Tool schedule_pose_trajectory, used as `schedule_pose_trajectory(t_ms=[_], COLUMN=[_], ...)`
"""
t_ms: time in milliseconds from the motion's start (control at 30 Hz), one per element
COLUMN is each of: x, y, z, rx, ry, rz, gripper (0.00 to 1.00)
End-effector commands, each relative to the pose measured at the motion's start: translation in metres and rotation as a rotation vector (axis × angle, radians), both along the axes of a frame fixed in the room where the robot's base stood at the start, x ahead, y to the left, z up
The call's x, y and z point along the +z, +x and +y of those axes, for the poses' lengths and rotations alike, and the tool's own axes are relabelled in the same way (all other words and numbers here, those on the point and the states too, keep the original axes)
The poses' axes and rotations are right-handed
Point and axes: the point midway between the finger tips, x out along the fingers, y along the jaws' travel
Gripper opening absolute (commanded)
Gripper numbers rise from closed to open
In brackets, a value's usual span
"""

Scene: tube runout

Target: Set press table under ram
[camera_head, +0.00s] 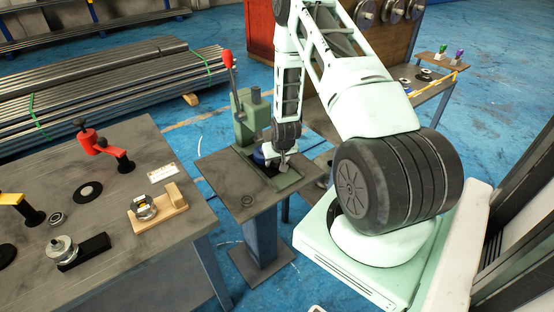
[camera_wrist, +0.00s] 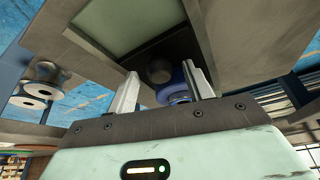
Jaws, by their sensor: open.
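The green arbor press (camera_head: 248,115), with a red-knobbed lever (camera_head: 227,60), stands on a small grey pedestal table (camera_head: 245,200) in the head view. A blue round part (camera_head: 259,157) sits low at the press, partly hidden by my arm. My gripper (camera_head: 283,168) is over the press base, right of the blue part. In the wrist view my gripper (camera_wrist: 162,90) is open; the blue part (camera_wrist: 172,88) shows beyond and between its fingers, near the right one, beside a dark round part (camera_wrist: 160,70). Contact cannot be told. The press table under the ram is not clearly visible.
A workbench (camera_head: 110,215) at left carries a red clamp (camera_head: 103,143), a wooden block holder (camera_head: 158,208) and metal parts. Steel bars (camera_head: 110,85) lie behind. Another bench (camera_head: 430,95) with small items stands at the back right. Blue floor shows between.

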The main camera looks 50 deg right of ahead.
Motion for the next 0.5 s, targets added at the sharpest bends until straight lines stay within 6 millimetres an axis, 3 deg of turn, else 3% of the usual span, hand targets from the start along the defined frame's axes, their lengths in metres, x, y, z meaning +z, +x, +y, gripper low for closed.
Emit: schedule_pose_trajectory(t_ms=[233, 433, 500], x=[-0.0007, -0.0006, -0.0007], y=[0.0001, 0.0, 0.0002], z=[0.0, 0.0, 0.0], rx=[0.0, 0.0, 0.0], ry=[0.0, 0.0, 0.0], rz=[0.0, 0.0, 0.0], gripper=[0.51, 0.0, 0.0])
